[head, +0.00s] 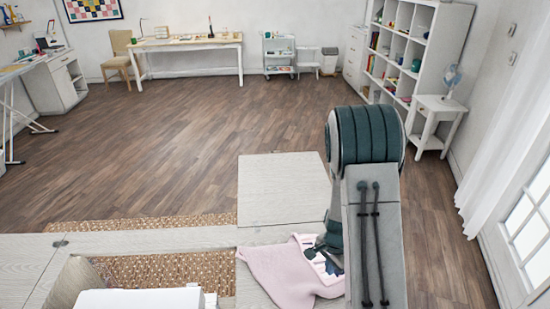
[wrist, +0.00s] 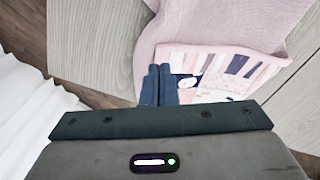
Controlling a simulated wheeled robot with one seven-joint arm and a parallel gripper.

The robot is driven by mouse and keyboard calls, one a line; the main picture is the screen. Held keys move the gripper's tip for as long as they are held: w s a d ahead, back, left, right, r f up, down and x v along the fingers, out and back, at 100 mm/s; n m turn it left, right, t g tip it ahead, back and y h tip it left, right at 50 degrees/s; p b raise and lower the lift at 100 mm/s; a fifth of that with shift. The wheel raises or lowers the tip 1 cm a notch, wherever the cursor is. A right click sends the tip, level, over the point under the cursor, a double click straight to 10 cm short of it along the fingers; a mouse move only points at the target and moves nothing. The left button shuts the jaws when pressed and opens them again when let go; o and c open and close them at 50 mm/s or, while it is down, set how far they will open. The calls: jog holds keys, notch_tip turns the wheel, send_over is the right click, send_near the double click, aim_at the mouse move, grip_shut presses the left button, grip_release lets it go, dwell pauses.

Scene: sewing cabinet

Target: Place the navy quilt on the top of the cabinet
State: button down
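A pink cloth (head: 282,274) lies draped over a pale wood-grain surface (head: 280,190) at the bottom of the head view; it also shows in the wrist view (wrist: 200,25). A patchwork piece (wrist: 240,72) with navy, pink and white patches lies against the pink cloth, and its edge shows in the head view (head: 318,256). No wholly navy quilt is distinguishable. My gripper (wrist: 157,70) points at the patchwork's left edge. Its two dark blue fingers are side by side, almost touching. Whether cloth is pinched between them is hidden. In the head view my arm covers the gripper's tips.
A brown dotted rug (head: 165,272) and pale panels lie at lower left. A white cube shelf (head: 420,45) and a small table with a fan (head: 440,103) stand at the right wall. A white desk (head: 185,43) stands at the back. The wooden floor (head: 190,130) between is clear.

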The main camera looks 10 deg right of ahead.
jog(key=s+a+r+n+t+y+b, duration=0.1)
jog(key=s+a+r+n, duration=0.15)
jog(key=r, duration=0.55)
jog(key=s+a+r+n+t+b, duration=0.1)
jog(key=a+r+n, duration=0.25)
jog(key=r, duration=0.55)
jog(key=s+r+n+t+h+b, duration=0.1)
jog(key=s+r+n, duration=0.5)
jog(key=s+r, duration=0.3)
jog(key=s, duration=0.3)
jog(key=shift+s+a+r+t+b, duration=0.2)
jog(key=shift+s+a+t+b, duration=0.1)
jog(key=shift+s+t+b, duration=0.1)
